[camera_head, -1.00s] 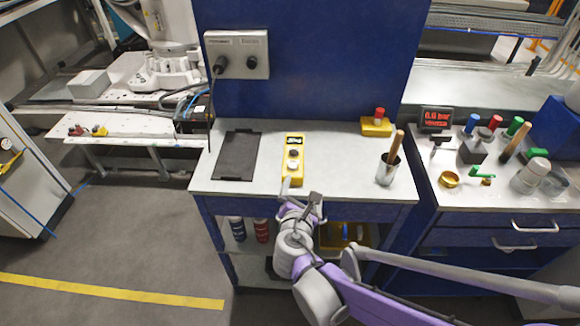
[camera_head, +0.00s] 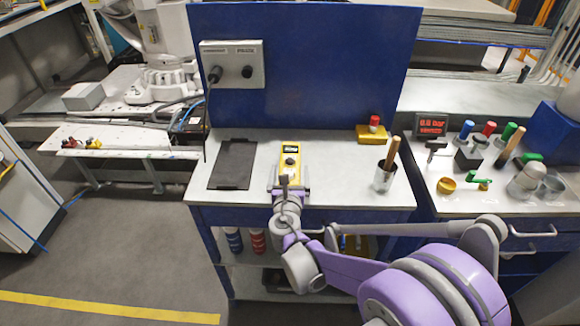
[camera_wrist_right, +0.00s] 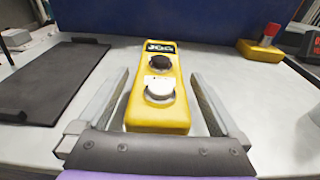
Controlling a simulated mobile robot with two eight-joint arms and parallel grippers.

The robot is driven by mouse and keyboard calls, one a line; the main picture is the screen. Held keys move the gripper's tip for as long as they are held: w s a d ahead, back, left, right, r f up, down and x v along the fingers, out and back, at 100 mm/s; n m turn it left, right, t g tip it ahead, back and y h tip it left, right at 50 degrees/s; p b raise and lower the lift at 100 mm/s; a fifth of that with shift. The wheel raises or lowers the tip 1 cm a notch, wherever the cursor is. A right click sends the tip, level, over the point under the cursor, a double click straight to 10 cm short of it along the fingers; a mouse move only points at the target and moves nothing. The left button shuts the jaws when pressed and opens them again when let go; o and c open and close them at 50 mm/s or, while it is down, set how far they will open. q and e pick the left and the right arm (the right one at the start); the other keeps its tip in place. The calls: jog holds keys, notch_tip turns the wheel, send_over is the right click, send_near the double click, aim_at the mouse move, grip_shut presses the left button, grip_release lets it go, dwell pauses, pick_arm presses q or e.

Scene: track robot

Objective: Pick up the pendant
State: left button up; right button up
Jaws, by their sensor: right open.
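The pendant is a yellow box (camera_head: 290,158) with a black label, a black button and a white button. It lies on the grey workbench top (camera_head: 335,178). In the right wrist view the pendant (camera_wrist_right: 158,95) lies between the two fingers of my right gripper (camera_wrist_right: 160,95), with a gap on each side. The gripper is open, with one finger left and one finger right of the pendant. In the head view my right gripper (camera_head: 288,184) covers the pendant's near end. My left gripper is not in view.
A black mat (camera_head: 233,165) lies left of the pendant. A metal cup with a wooden-handled tool (camera_head: 384,178) and a yellow box with a red button (camera_head: 372,132) stand to the right. A blue panel (camera_head: 330,80) rises behind the bench.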

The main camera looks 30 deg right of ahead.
jog(key=shift+x, duration=1.1)
jog(key=shift+a, duration=0.1)
grip_shut()
